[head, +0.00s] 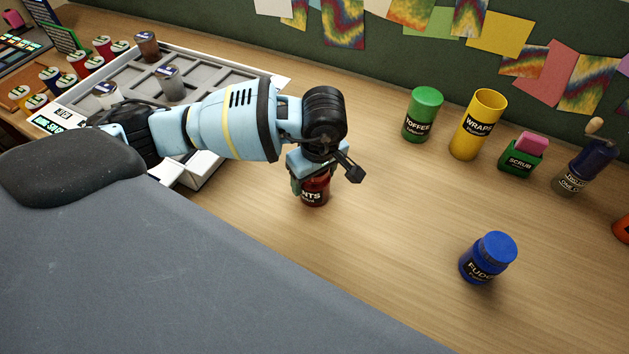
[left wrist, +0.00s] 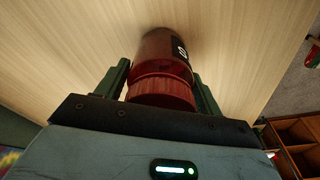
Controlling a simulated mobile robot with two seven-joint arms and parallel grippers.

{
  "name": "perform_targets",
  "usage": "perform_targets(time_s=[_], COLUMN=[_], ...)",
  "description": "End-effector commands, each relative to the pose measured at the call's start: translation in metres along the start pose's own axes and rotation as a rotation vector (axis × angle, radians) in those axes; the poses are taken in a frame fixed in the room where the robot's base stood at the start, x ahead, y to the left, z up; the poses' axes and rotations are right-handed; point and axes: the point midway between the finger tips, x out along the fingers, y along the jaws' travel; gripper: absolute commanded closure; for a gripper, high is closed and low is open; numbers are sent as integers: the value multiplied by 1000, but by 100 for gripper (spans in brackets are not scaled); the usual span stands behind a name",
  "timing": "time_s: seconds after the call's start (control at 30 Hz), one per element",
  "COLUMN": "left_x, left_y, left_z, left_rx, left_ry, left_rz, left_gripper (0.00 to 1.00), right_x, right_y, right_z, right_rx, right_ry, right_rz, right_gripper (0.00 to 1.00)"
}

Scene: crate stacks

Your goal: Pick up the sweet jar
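A red sweet jar (head: 315,191) with a label ending in "NTS" stands on the wooden counter, partly hidden under my left gripper (head: 325,168). In the left wrist view the red jar (left wrist: 162,75) sits between the two green fingers of my left gripper (left wrist: 162,80), its ribbed lid towards the palm. A narrow strip of counter seems to show between each finger and the jar, so the fingers look open around it. Other sweet jars are a green "TOFFEE" jar (head: 423,114) and a blue "FUDGE" jar (head: 488,257). My right gripper is out of view.
A yellow "WRAPS" tube (head: 477,125), a green "SCRUB" holder (head: 521,158) with a pink block and a dark blue-topped grinder (head: 583,168) stand along the back. A grey compartment tray (head: 215,85) with several jars is at left.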

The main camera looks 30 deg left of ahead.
Motion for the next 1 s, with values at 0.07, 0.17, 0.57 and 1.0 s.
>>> perform_targets(time_s=[0.07, 0.17, 0.57, 1.0], left_x=[0, 0, -2, -37], left_y=[0, 0, 0, -14], left_z=[0, 0, 0, 2], left_rx=[0, 0, 0, 4], left_ry=[0, 0, 0, -1], left_rz=[0, 0, 2, -1], left_gripper=[44, 57, 72, 72], right_x=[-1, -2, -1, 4], right_y=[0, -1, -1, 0], right_z=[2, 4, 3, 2], right_rx=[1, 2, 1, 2], right_ry=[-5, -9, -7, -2], right_rz=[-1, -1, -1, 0], right_gripper=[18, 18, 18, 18])
